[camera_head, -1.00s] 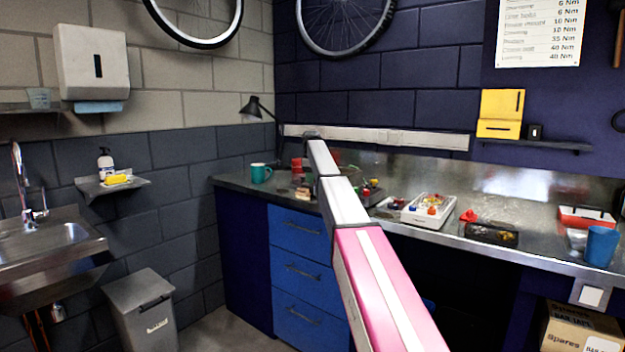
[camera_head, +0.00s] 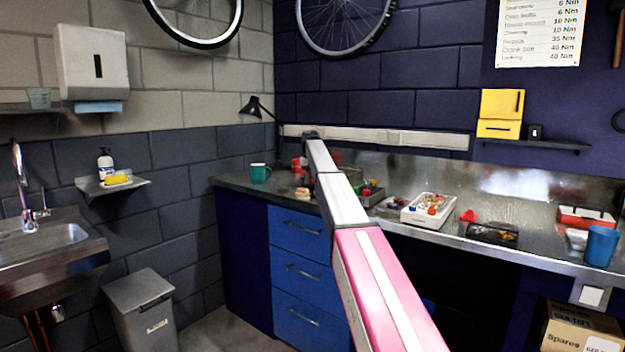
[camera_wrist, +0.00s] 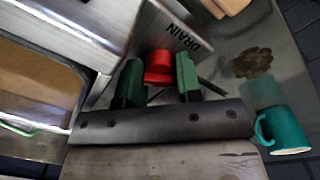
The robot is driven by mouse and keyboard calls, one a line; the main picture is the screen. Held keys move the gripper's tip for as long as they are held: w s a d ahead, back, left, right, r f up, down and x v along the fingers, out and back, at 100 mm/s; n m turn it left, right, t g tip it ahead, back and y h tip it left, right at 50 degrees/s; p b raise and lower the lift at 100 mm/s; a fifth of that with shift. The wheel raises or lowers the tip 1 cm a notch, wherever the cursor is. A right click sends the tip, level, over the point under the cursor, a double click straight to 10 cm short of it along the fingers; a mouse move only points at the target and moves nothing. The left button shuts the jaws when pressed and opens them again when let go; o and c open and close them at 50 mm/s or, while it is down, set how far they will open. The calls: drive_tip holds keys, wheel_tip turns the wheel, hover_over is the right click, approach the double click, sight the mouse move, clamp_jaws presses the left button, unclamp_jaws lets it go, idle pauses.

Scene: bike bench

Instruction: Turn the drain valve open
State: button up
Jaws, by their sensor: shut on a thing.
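The red drain valve handle (camera_wrist: 158,66) shows in the wrist view in front of a grey metal box (camera_wrist: 165,28) marked DRAIN. My gripper (camera_wrist: 159,78) has its two green fingers on either side of the red handle and is shut on it. The inner part of the valve is hidden behind the handle. In the head view my arm reaches to the back left of the bench and hides most of the gripper area. A small red thing (camera_head: 296,163) shows there just left of the arm; I cannot tell if it is the handle.
A teal mug (camera_wrist: 287,130) stands close to the right of my gripper in the wrist view. A dark stain (camera_wrist: 252,63) marks the bench. In the head view, a white parts tray (camera_head: 430,210), a dark tray (camera_head: 490,233) and a blue cup (camera_head: 601,246) stand further right.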

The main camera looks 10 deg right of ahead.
drive_tip(key=shift+a+m, duration=0.1)
drive_tip(key=shift+m, duration=1.8)
drive_tip(key=o, duration=0.9)
